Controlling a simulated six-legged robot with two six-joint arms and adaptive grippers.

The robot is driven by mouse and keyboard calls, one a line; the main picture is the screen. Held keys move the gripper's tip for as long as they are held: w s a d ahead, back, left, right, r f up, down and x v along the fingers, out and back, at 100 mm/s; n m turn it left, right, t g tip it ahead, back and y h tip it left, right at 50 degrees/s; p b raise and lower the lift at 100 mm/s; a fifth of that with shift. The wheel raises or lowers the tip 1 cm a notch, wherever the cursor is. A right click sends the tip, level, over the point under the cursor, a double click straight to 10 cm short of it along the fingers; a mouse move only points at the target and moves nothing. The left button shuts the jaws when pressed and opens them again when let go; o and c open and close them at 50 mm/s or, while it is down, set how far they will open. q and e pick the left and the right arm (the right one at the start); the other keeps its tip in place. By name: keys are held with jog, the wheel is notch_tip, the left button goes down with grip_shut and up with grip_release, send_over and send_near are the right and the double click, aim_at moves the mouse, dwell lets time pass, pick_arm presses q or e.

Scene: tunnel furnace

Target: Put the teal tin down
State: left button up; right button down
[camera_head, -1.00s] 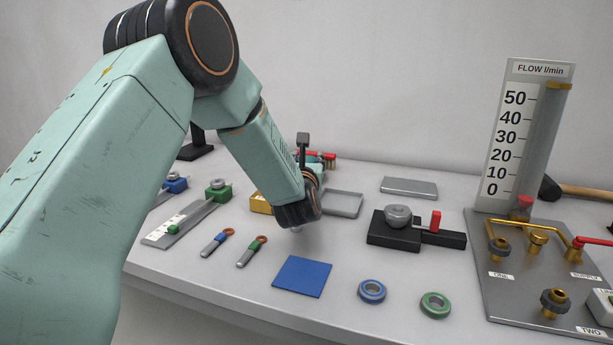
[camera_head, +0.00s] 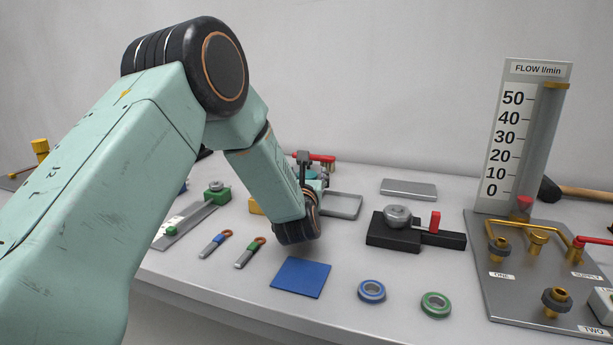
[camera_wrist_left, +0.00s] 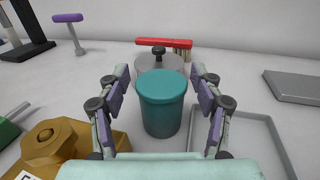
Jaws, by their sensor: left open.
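The teal tin (camera_wrist_left: 162,104) stands upright on the grey table in the left wrist view, with its lid facing up. My left gripper (camera_wrist_left: 160,78) is open, with one purple-padded finger on each side of the tin. Gaps show between the pads and the tin. In the head view my left wrist and hand hide most of the fingers, and the tin is hardly visible there.
A clear jar (camera_wrist_left: 157,63) with a black knob stands right behind the tin. A red-handled brush (camera_wrist_left: 165,42) lies behind it. A grey tray (camera_wrist_left: 252,135) is at the right, and a brass hex block (camera_wrist_left: 50,142) at the left. A blue square mat (camera_head: 301,278) lies nearer the front.

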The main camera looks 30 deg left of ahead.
pick_arm(q)
jog(key=shift+d+r, duration=0.1)
jog(key=shift+s+r+p, duration=0.1)
jog(key=shift+s+p, duration=0.05)
jog(key=shift+p, duration=0.15)
jog(key=p+v, duration=0.1)
jog(key=v, duration=1)
jog(key=shift+s+d, duration=0.25)
jog(key=shift+s, duration=0.05)
